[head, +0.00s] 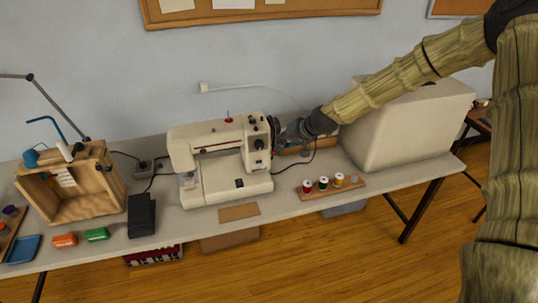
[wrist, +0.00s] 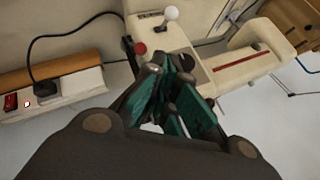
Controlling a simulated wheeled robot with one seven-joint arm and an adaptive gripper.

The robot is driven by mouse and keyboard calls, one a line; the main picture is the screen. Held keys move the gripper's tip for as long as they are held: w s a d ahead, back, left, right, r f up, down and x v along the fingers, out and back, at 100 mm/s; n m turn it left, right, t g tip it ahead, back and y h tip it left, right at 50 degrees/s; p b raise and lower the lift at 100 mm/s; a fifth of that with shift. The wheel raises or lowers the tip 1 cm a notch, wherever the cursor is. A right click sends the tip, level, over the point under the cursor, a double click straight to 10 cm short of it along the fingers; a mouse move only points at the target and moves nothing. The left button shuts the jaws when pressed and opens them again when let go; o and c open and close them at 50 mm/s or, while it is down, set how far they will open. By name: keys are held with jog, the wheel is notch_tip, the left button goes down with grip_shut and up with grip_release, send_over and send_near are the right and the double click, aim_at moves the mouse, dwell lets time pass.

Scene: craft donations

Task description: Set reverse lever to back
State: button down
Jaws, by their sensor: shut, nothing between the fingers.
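The cream sewing machine (head: 220,160) stands on the table, with dials on its right-hand column. In the wrist view its body (wrist: 215,75) lies beyond my fingers, with a red stripe along it. A white ball-ended lever (wrist: 170,14) sticks out from the machine there, probably the reverse lever. A red button (wrist: 140,48) is near it. My gripper (head: 282,133) is at the machine's right end, close to the handwheel. In the wrist view my gripper (wrist: 168,70) is shut and empty, with its fingertips below the lever and apart from it. The lever's position marks cannot be read.
A power strip (wrist: 50,103) with a plugged black cord lies beside my gripper. A spool rack (head: 333,187) and a big cream box (head: 405,125) are to the right. A wooden crate (head: 70,185) and black pedal (head: 142,215) are left of the machine.

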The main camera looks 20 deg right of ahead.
jog(key=w+a+f+p, duration=0.2)
jog(key=a+f+p, duration=0.2)
jog(key=f, duration=0.3)
dwell(0.6)
jog(key=shift+a, duration=0.1)
jog(key=shift+f+b, duration=0.15)
jog(key=shift+b, duration=0.55)
jog(key=shift+s+t+b, duration=0.1)
jog(key=shift+t+b, duration=0.2)
